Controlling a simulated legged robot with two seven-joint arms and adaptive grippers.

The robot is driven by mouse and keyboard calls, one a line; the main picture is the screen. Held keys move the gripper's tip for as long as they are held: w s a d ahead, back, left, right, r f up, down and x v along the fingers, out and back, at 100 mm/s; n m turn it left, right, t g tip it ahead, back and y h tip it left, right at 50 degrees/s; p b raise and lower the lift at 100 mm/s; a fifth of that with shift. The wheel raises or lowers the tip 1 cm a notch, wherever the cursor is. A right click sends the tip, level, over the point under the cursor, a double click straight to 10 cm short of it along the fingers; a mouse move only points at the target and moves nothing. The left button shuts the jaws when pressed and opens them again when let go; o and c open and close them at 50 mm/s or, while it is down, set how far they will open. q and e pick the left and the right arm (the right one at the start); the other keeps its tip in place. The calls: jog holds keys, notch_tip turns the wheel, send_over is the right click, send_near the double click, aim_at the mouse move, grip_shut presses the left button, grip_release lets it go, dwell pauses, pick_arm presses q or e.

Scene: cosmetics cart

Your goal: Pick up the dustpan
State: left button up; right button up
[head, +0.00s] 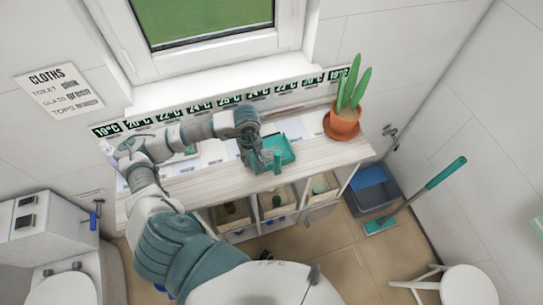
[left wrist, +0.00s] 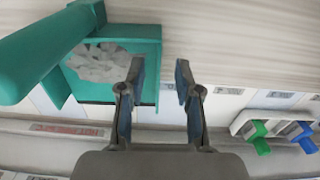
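The teal dustpan (head: 290,153) lies on the wooden shelf top below the window, near the middle. In the left wrist view the dustpan (left wrist: 100,92) shows at upper left with whitish crumpled scraps in it, and its thick handle (left wrist: 45,52) extends to the left edge. My left gripper (head: 264,162) is close beside the dustpan at its left in the head view. In the left wrist view the left gripper (left wrist: 160,72) has its fingers apart with nothing between them; one fingertip overlaps the dustpan's edge in the picture. Contact cannot be told. My right gripper is not in view.
A potted plant (head: 342,122) stands at the shelf's right end. Temperature labels (head: 228,100) line the wall behind. Bins (head: 273,203) sit under the shelf. Green and blue clips (left wrist: 260,137) show at right in the wrist view.

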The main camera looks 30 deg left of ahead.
pick_arm(q)
jog(key=shift+w+f, duration=0.1)
jog(key=shift+f, duration=1.35)
grip_shut()
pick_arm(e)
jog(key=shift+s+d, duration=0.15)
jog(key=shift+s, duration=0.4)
pick_arm(q)
jog(key=shift+r, duration=0.2)
